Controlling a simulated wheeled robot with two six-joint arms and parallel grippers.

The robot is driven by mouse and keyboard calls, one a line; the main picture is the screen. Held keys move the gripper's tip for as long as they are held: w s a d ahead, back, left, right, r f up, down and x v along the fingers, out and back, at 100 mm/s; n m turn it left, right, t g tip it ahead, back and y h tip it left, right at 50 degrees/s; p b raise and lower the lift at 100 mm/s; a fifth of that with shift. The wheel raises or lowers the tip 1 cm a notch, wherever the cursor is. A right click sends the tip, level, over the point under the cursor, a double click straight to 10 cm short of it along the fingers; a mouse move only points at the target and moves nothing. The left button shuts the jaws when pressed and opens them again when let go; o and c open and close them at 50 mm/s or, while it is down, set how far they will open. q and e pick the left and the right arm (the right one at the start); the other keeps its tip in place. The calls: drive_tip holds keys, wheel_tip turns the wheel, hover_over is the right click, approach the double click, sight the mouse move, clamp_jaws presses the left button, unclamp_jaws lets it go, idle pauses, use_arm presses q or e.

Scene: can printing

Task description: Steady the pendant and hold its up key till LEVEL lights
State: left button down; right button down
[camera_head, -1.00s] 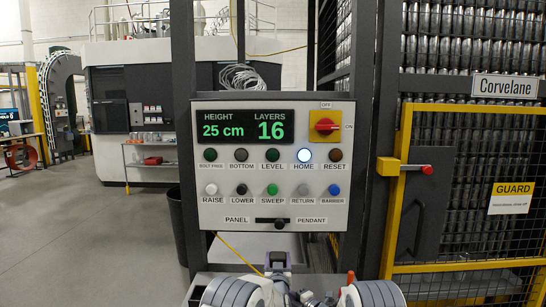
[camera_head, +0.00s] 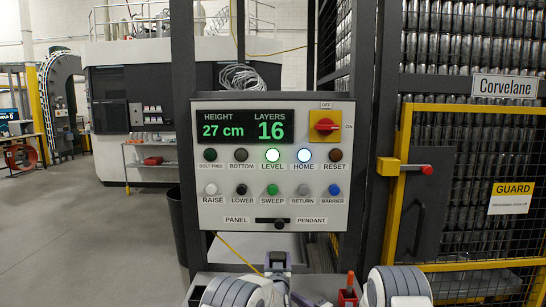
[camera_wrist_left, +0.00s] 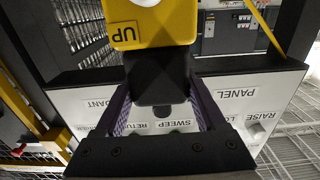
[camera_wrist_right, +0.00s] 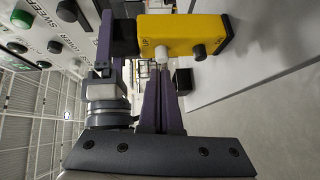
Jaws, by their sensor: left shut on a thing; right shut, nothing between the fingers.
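The yellow pendant (camera_wrist_right: 186,36) shows in both wrist views; its face marked UP (camera_wrist_left: 125,34) is in the left wrist view. My left gripper (camera_wrist_left: 161,88) is shut on the pendant's black block (camera_wrist_left: 160,70). In the head view my left gripper (camera_head: 277,262) is low in the middle. My right gripper (camera_wrist_right: 163,72) is shut and empty, its tips close below the white key (camera_wrist_right: 161,54); I cannot tell whether they touch. A black key (camera_wrist_right: 199,52) sits beside it. On the panel (camera_head: 212,222) the LEVEL lamp (camera_head: 272,155) is lit, and HEIGHT reads 27 cm.
The HOME lamp (camera_head: 304,155) is also lit. The PANEL/PENDANT selector (camera_head: 279,222) is at the panel's bottom. A red holder (camera_head: 348,298) with an orange-topped item stands low, right of my left gripper. A yellow-framed guard gate (camera_head: 399,200) is at the right.

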use_arm(q)
drive_tip(key=shift+f, duration=0.1)
use_arm(e)
drive_tip(key=v, duration=0.2)
drive_tip(key=shift+s+d, duration=0.2)
drive_tip(key=shift+s, duration=0.15)
idle(0.7)
use_arm(q)
unclamp_jaws()
drive_tip(key=shift+s, duration=0.1)
